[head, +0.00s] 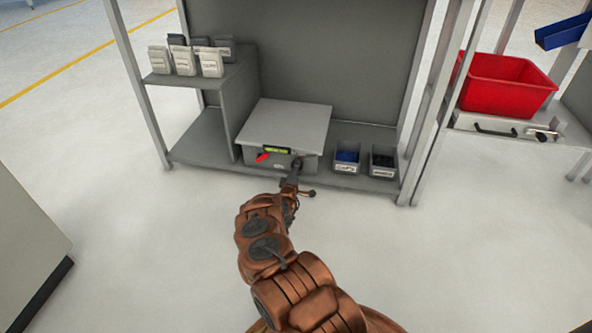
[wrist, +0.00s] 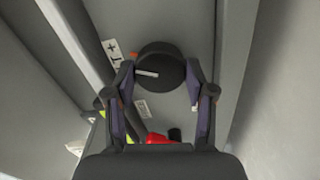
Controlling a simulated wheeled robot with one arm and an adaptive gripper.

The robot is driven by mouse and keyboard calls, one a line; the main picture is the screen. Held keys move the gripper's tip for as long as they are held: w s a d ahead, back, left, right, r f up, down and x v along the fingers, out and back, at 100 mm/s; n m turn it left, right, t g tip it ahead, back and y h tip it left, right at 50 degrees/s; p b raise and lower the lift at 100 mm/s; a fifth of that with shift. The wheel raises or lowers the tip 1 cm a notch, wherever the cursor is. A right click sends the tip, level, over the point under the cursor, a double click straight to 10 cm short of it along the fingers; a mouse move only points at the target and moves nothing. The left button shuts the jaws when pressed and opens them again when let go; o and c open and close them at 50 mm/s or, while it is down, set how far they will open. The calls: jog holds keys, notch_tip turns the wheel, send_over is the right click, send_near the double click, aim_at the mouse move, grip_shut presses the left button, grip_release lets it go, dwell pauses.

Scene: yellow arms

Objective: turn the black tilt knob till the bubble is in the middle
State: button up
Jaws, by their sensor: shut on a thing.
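The black tilt knob (wrist: 160,68), round with a pale pointer line, is on the front of the grey box (head: 290,121). In the wrist view it sits between the two fingers of my gripper (wrist: 160,82), which is shut on it. In the head view my gripper (head: 296,173) is at the right part of the box's front and mostly hides the knob. The yellow-green level vial (head: 277,150) is on the box's front edge, left of my gripper. The bubble is too small to make out. In the wrist view the vial is mostly hidden by my gripper.
A red handle (head: 262,157) is on the box front, left of my gripper. Two small bins, one with blue parts (head: 346,157) and one with dark parts (head: 383,161), stand to the right. Labelled packets (head: 184,60) stand on the left shelf. A red crate (head: 506,84) is further right.

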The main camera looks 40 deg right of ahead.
jog(key=shift+n, duration=0.3)
dwell(0.4)
jog(key=o, duration=1.2)
jog(key=shift+c, duration=0.2)
jog(key=shift+a, duration=0.1)
jog(key=v, duration=1.2)
jog(key=shift+w+r, duration=0.1)
jog(key=shift+r, duration=0.05)
